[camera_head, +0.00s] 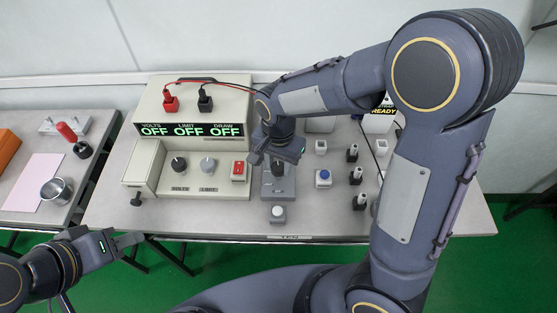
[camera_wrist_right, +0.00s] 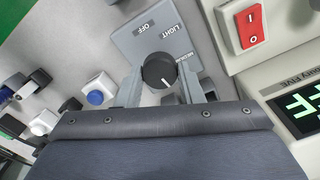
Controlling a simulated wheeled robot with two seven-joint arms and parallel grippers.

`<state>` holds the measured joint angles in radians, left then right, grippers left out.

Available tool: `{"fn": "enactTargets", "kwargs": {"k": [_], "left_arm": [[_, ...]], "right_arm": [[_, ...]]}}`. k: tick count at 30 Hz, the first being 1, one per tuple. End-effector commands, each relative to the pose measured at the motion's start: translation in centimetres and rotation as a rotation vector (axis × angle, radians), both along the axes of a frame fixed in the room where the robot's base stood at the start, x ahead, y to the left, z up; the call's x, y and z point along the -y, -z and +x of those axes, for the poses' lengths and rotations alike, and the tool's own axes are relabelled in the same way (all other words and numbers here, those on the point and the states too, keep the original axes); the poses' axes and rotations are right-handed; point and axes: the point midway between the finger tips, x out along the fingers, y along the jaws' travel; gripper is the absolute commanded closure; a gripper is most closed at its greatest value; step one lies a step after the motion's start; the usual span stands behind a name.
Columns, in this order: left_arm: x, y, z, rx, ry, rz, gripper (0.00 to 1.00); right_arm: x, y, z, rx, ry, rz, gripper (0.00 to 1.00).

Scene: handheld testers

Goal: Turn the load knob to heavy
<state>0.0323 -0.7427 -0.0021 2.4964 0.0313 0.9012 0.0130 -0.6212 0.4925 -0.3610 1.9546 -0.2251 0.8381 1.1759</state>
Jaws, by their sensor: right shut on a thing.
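The load knob (camera_wrist_right: 158,72) is a round black knob with a white pointer line, on a grey plate (camera_wrist_right: 134,42). In the right wrist view the plate reads OFF, LIGHT and MEDIUM; no heavy label shows. The pointer line points down in that view, past MEDIUM, toward the gripper body. My right gripper (camera_wrist_right: 160,90) is shut on the knob, with a finger on each side. In the head view my right gripper (camera_head: 277,160) is over the grey plate (camera_head: 278,190). My left gripper (camera_head: 132,248) is off the front of the table; its jaw gap is unclear.
A beige power unit (camera_head: 213,180) stands left of the plate, its displays (camera_head: 190,130) reading OFF, with a red rocker switch (camera_head: 238,171). A blue button box (camera_head: 323,178), a white button box (camera_head: 278,214) and several black toggles (camera_head: 352,153) stand nearby. A side table (camera_head: 20,205) is at left.

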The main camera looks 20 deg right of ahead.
Motion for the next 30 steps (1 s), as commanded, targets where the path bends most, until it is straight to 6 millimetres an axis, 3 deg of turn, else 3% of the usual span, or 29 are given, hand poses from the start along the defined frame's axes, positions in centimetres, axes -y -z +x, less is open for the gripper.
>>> {"fn": "enactTargets", "kwargs": {"k": [10,26,27,30], "left_arm": [[0.00,-0.45,-0.01,0.000,0.000,0.000,0.64],[0.00,-0.47,0.00,0.000,0.000,0.000,0.64],[0.00,-0.47,0.00,0.000,0.000,0.000,0.64],[0.01,-0.46,0.00,0.000,0.000,0.000,0.64]], "right_arm": [[-0.01,-0.15,0.11,0.003,0.137,0.001,0.89],[0.01,-0.12,0.12,0.004,0.162,0.002,0.89],[0.01,-0.12,0.12,0.004,0.162,0.002,0.64],[0.01,-0.10,0.11,0.004,0.161,0.002,0.50]]}}
